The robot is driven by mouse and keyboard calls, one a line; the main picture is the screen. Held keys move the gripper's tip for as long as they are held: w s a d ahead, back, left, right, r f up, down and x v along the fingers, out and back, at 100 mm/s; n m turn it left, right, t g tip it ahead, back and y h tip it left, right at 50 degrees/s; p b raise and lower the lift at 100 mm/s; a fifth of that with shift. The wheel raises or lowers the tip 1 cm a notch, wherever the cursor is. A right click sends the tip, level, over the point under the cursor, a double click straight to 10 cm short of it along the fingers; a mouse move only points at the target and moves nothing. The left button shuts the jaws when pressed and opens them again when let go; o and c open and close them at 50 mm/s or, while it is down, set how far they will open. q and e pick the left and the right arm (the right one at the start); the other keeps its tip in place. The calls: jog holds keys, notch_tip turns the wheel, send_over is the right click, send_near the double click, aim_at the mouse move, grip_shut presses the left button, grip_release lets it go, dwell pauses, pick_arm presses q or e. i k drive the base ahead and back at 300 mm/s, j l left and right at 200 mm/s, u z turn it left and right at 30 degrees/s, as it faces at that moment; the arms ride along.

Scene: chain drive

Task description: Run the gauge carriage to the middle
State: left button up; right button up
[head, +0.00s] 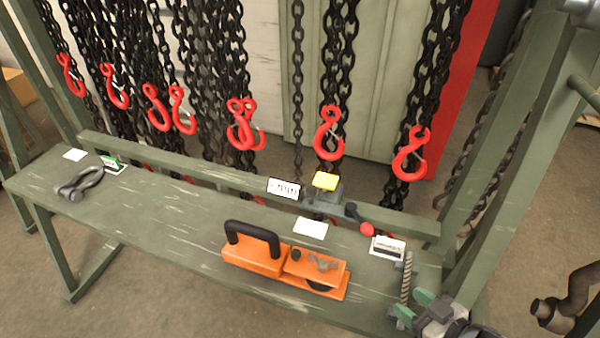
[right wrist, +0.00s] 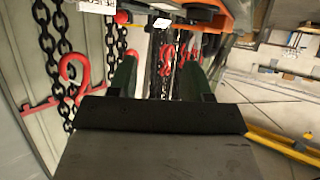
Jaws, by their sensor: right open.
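No part is clearly marked as the gauge carriage, and I cannot tell which one it is. A ribbed rod (head: 406,277) in grey end pieces stands at the bench's right end. My right gripper (head: 414,306) is open and empty, its green fingertips close to the rod's near end in the picture; I cannot tell if they touch. Its two dark green fingers also show apart in the right wrist view (right wrist: 160,78). A lever with a red knob (head: 367,229) sits left of the rod. A grey box with a yellow top (head: 325,181) stands behind it. My left gripper is not in view.
An orange tool with a black handle (head: 270,262) lies on the green bench (head: 165,225). A grey shackle (head: 79,184) lies at the left end. Black chains with red hooks (head: 329,133) hang behind. A green upright (head: 505,150) stands at right. The bench's left middle is clear.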

aim_at(316, 200)
jog(key=i+j, duration=0.75)
jog(key=i, duration=0.1)
